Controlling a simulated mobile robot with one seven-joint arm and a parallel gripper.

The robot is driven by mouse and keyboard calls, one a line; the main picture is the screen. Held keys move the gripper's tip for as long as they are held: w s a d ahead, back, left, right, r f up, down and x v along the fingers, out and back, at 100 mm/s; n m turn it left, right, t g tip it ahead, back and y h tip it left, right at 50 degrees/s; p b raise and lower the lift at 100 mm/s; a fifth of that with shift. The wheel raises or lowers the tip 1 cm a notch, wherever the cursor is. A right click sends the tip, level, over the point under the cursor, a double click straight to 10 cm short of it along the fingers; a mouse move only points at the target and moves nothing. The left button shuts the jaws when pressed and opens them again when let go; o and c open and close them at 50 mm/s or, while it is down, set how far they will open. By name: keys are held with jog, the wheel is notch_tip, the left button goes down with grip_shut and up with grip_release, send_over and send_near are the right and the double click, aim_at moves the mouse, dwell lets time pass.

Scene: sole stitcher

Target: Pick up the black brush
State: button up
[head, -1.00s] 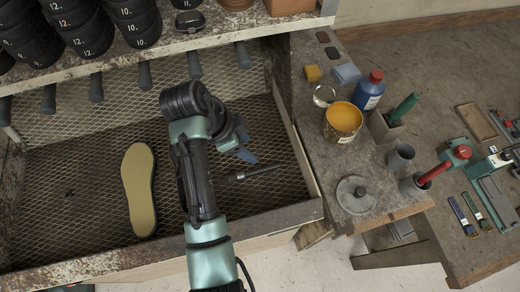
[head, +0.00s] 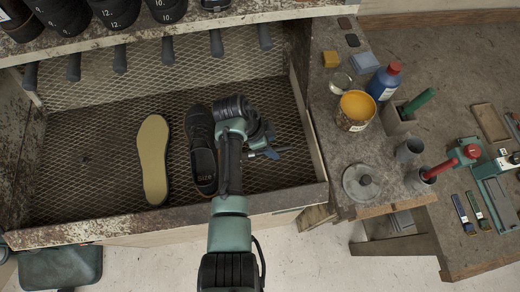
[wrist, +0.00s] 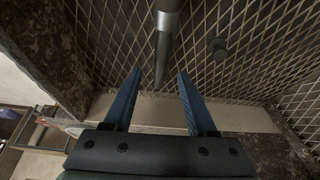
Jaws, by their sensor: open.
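The black brush, a thin dark rod with a silvery band, lies on the mesh floor of the tray. In the head view only its right end (head: 285,149) shows past my gripper (head: 267,153); the rest is hidden behind it. In the wrist view, the brush (wrist: 165,47) runs down from the top edge, and its tapered end shows between the two blue fingers. My gripper (wrist: 159,73) is open, with a finger on either side of that end. Neither finger visibly touches it. I cannot tell how far above it the fingertips are.
The tray's front rim (head: 110,225) and right wall (head: 306,125) bound the space near my gripper. A tan insole (head: 154,160) and a black shoe (head: 201,150) lie to the left. A side bench holds an orange-filled tin (head: 356,111) and a blue bottle (head: 384,82).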

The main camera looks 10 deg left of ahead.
jog(key=shift+x, duration=1.05)
jog(key=shift+c, duration=0.4)
grip_shut()
